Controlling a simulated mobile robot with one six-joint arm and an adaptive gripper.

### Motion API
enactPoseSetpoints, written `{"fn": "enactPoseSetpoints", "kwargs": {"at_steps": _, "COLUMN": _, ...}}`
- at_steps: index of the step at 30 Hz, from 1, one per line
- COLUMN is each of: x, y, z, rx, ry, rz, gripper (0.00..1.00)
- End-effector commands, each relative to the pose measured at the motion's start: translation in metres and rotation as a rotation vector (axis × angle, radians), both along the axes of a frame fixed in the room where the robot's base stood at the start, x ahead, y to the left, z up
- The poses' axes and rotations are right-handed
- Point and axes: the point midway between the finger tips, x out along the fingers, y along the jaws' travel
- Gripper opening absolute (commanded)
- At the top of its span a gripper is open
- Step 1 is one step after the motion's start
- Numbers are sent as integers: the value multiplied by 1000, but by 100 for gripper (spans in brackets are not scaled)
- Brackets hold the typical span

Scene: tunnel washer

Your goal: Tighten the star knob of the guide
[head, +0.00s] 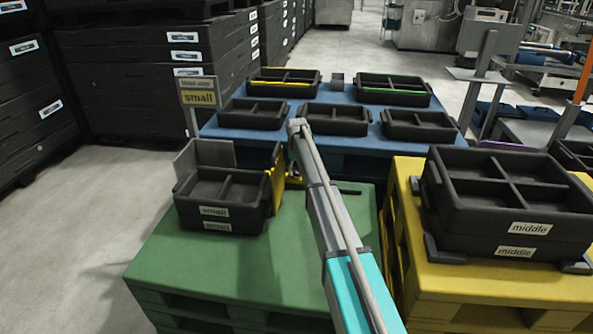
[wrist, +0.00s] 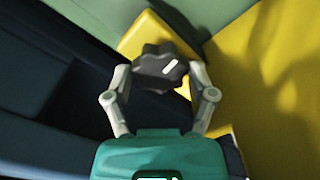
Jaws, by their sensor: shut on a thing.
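The black star knob (wrist: 152,70) with a white mark sits on the yellow guide (wrist: 148,33) in the wrist view. My gripper (wrist: 163,76) has its two grey fingers on either side of the knob, shut on it. In the head view the yellow guide (head: 277,178) stands upright at the right side of the small black crates (head: 222,200) on the green pallet (head: 190,262). The knob and my gripper's fingertips cannot be made out there, where my arm covers part of the area.
A blue pallet (head: 345,150) with several black crates lies behind. A yellow pallet (head: 490,285) with stacked "middle" crates (head: 515,228) stands at the right. A "small" sign (head: 198,98) rises at the back left. Open floor (head: 100,205) lies at the left.

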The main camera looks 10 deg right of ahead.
Motion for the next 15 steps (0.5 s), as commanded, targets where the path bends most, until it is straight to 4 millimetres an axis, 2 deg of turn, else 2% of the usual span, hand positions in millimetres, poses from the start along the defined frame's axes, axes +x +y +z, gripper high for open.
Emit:
{"fn": "enactPoseSetpoints", "kwargs": {"at_steps": 1, "x": 0, "y": 0, "z": 0, "rx": 0, "ry": 0, "rz": 0, "gripper": 31}}
{"fn": "enactPoseSetpoints", "kwargs": {"at_steps": 2, "x": 0, "y": 0, "z": 0, "rx": 0, "ry": 0, "rz": 0, "gripper": 26}}
{"fn": "enactPoseSetpoints", "kwargs": {"at_steps": 3, "x": 0, "y": 0, "z": 0, "rx": 0, "ry": 0, "rz": 0, "gripper": 25}}
{"fn": "enactPoseSetpoints", "kwargs": {"at_steps": 15, "x": 0, "y": 0, "z": 0, "rx": 0, "ry": 0, "rz": -132, "gripper": 25}}
